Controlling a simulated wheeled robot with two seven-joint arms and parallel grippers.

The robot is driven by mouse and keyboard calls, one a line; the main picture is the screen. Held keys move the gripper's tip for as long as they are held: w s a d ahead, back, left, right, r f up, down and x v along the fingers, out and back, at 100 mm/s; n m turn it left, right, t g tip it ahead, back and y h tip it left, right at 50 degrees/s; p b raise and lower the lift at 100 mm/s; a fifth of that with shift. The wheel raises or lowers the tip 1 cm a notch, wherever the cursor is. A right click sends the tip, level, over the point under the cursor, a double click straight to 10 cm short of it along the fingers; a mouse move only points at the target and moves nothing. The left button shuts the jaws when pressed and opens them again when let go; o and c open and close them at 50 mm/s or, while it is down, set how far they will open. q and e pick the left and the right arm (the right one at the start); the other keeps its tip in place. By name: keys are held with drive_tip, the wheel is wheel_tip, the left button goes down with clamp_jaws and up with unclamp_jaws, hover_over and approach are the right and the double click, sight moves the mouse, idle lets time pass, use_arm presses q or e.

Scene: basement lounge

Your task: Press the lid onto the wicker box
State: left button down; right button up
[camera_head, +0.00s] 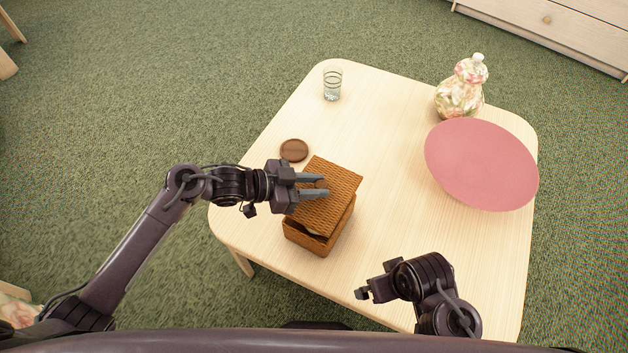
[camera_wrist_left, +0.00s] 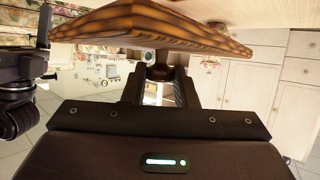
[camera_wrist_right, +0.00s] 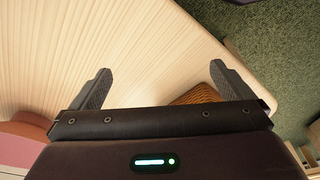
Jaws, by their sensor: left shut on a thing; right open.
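The woven brown lid (camera_head: 335,176) sits over the wicker box (camera_head: 318,240) on the pale table. It is turned and offset from the box, and a dark gap shows between them at the near side. My left gripper (camera_head: 320,186) is above the lid. In the left wrist view its fingers (camera_wrist_left: 158,86) are shut on the lid's dark knob (camera_wrist_left: 160,72), with the lid (camera_wrist_left: 175,25) spreading beyond. My right gripper (camera_head: 368,292) is open and empty over the table's near edge. A patch of wicker (camera_wrist_right: 198,94) shows between its fingers (camera_wrist_right: 163,82) in the right wrist view.
A round brown coaster (camera_head: 294,150) lies just behind the lid. A glass (camera_head: 332,83) stands at the table's far left. A patterned jar (camera_head: 461,92) and a large pink disc (camera_head: 482,165) are at the right. The table's middle (camera_head: 390,150) is clear.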

use_arm(q)
wheel_tip(320, 180, down, 4)
drive_tip(key=shift+r+b, duration=0.25)
drive_tip(key=shift+b, duration=0.65)
drive_tip(key=shift+f+b, duration=0.3)
drive_tip(key=shift+f, duration=0.25)
use_arm(e)
drive_tip(key=shift+w+a+f+n+t+y, duration=0.1)
drive_tip(key=shift+w+a+f+t+y, duration=0.15)
drive_tip(key=shift+a, duration=0.3)
drive_tip(key=shift+w+a+f+n+t+y, duration=0.1)
drive_tip(key=shift+w+a+t+y, duration=0.1)
drive_tip(key=shift+a+t, duration=0.25)
drive_tip(key=shift+w+a+f+n+t+y, duration=0.15)
drive_tip(key=shift+w+a+t, duration=0.1)
drive_tip(key=shift+a, duration=0.4)
drive_tip(key=shift+r, duration=0.25)
use_arm(q)
drive_tip(key=shift+f, duration=0.8)
use_arm(e)
drive_tip(key=shift+f, duration=0.25)
use_arm(q)
drive_tip(key=shift+f, duration=0.15)
use_arm(e)
drive_tip(key=shift+r, duration=0.15)
use_arm(q)
drive_tip(key=c, duration=0.6)
unclamp_jaws()
